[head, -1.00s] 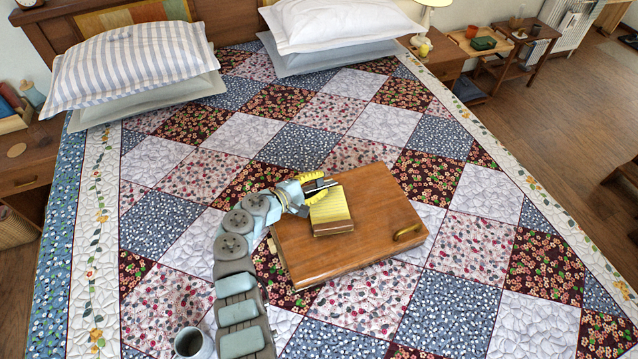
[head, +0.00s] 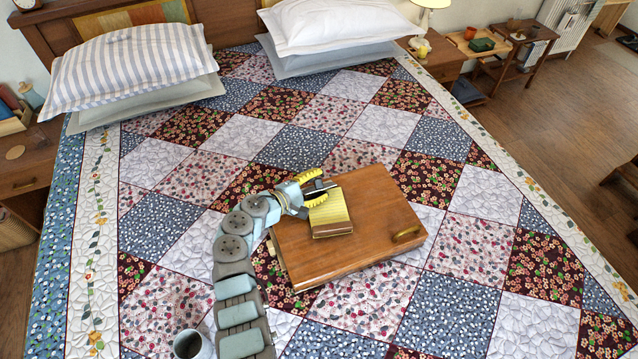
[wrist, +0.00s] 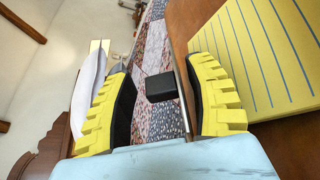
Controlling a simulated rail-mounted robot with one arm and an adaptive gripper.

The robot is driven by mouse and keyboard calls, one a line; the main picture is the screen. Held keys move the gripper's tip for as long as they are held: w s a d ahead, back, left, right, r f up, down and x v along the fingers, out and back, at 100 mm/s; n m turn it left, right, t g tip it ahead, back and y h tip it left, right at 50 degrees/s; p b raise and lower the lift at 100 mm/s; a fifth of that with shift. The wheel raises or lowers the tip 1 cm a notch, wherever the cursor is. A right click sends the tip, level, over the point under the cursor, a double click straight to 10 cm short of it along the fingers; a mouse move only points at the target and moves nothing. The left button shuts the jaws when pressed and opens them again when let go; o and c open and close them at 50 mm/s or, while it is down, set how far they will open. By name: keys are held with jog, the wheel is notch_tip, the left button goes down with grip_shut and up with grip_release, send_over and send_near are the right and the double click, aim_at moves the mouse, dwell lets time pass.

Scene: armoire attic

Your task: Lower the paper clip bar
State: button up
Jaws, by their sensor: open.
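A brown wooden writing box (head: 375,225) lies on the bed, with a yellow lined paper pad (head: 331,218) on its top. The pad also shows in the wrist view (wrist: 262,50). What looks like the paper clip bar (head: 321,188) stands at the pad's far-left edge. In the wrist view, it shows as a thin metal rod (wrist: 183,98) with a black block (wrist: 161,87). My gripper (wrist: 163,70) is open, with its yellow fingers on either side of the block and rod. The block appears clear of the left finger; contact with the right finger cannot be told.
The box has a brass handle (head: 408,233) at its right. The patchwork quilt (head: 450,290) around it is mostly clear. A grey mug-like object (head: 188,344) is at the bottom. Striped (head: 135,66) and white pillows (head: 340,22) lie at the headboard.

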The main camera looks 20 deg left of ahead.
jog(key=shift+w+a+r+n+p, duration=0.1)
jog(key=shift+w+r+n+p, duration=0.2)
jog(key=shift+p, duration=0.5)
jog(key=shift+a+r+n+g+p, duration=0.1)
jog(key=shift+a+n+g+p, duration=0.15)
jog(key=shift+n+g+p, duration=0.3)
jog(key=shift+w+a+n+g+h, duration=0.3)
jog(key=shift+w+n+g, duration=0.2)
jog(key=shift+n, duration=0.35)
jog(key=b, duration=0.1)
jog(key=n+b, duration=0.1)
jog(key=b, duration=0.1)
jog(key=shift+w+a+f+g, duration=0.2)
jog(key=shift+f+g, duration=0.05)
jog(key=shift+g, duration=0.1)
jog(key=shift+w+r+n+h+b, duration=0.15)
jog(key=shift+n+h+b, duration=0.25)
jog(key=shift+b, duration=0.45)
jog(key=shift+a, duration=0.2)
jog(key=shift+w+a+r+b, duration=0.1)
jog(key=shift+b, duration=0.25)
jog(key=shift+n+g+b, duration=0.3)
jog(key=shift+b, duration=0.15)
